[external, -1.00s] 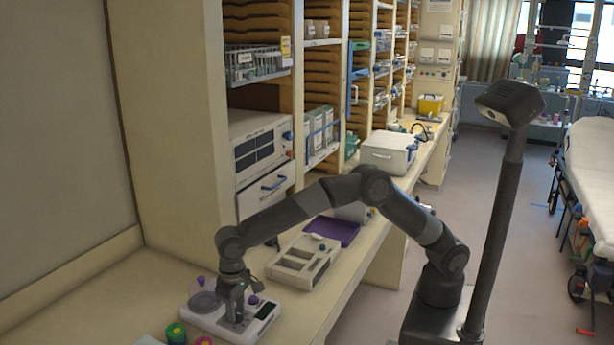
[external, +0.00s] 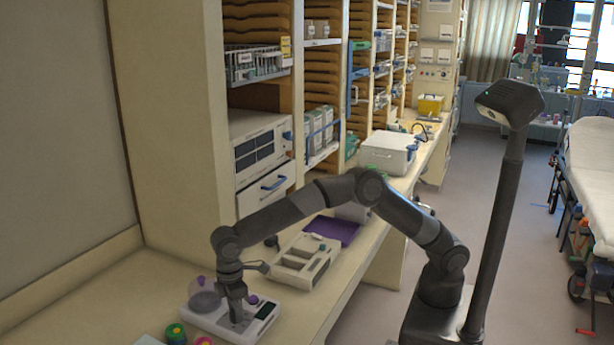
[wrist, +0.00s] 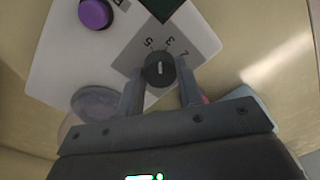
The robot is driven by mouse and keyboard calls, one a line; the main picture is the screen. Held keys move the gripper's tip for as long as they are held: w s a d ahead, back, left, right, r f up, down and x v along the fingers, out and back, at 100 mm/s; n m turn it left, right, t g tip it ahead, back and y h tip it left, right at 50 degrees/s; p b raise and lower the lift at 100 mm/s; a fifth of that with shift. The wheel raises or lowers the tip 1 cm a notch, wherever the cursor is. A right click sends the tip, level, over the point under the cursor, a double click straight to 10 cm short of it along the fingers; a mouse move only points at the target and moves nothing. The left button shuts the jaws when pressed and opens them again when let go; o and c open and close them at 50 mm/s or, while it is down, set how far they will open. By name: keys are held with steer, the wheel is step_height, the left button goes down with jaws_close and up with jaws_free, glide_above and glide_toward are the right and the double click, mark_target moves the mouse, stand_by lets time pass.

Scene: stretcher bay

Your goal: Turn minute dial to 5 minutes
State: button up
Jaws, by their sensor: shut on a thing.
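The minute dial (wrist: 158,68) is a small black knob on a grey plate marked 5, 3 and a third figure at the right. Its short white mark stands nearly upright in the wrist view, pointing about between 5 and 3; I cannot tell its exact setting. My gripper (wrist: 161,74) is shut on the dial, with one finger on each side. In the external view, my gripper (external: 237,317) points down onto the white device (external: 207,322) at the counter's near end and hides the dial.
A purple button (wrist: 95,13) and a dark display (wrist: 162,6) are close to the dial. A round grey plate (wrist: 96,103) is at lower left. A white instrument (external: 300,262) and purple tray (external: 334,231) lie farther along the counter. Coloured round items (external: 176,333) stand at the front.

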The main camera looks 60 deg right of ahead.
steer(key=shift+n, duration=1.2)
steer(key=o, duration=1)
steer(key=r, duration=1)
steer(key=shift+w+r, duration=0.25)
steer(key=shift+r, duration=0.15)
